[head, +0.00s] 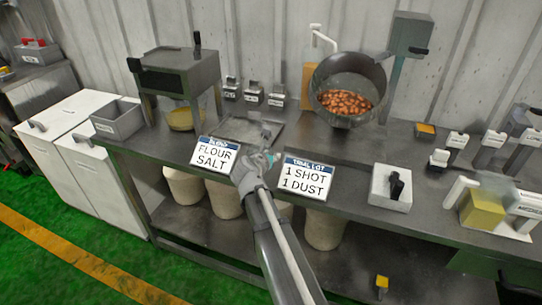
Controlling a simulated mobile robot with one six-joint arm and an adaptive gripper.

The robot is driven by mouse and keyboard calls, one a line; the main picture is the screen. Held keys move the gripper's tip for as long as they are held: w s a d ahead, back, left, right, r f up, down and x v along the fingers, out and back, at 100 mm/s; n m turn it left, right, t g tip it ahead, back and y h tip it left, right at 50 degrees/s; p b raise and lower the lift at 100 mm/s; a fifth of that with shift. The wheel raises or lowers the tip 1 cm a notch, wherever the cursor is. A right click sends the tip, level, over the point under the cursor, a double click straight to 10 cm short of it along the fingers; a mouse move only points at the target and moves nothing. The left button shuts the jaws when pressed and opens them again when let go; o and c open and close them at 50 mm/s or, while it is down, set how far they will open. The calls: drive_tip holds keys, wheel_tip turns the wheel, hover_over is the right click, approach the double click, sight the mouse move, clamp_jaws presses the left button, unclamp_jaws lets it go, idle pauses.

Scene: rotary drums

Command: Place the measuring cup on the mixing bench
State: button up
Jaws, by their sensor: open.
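A long dark grey bench (345,150) runs across the view against the wall. My gripper (266,136) reaches over it from below, at the front edge of a shallow grey tray (238,128) and between two signs. The jaws are open, small and partly hidden by my own wrist. I cannot make out a measuring cup for certain. The left sign (214,155) reads flour and salt. The right sign (308,177) reads 1 shot, 1 dust.
A tilted drum (346,80) holds brown nuts behind the right sign. A grey machine (176,78) stands at left over a yellowish bowl (185,119). A white box with a black handle (390,190) and a yellow block (481,210) sit at right. Pale bins (185,187) stand underneath.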

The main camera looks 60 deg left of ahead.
drive_tip(key=shift+r, duration=0.1)
drive_tip(key=shift+r, duration=0.1)
drive_tip(key=p+v, duration=0.4)
drive_tip(key=v, duration=0.8)
drive_tip(key=shift+p, duration=0.4)
idle(0.5)
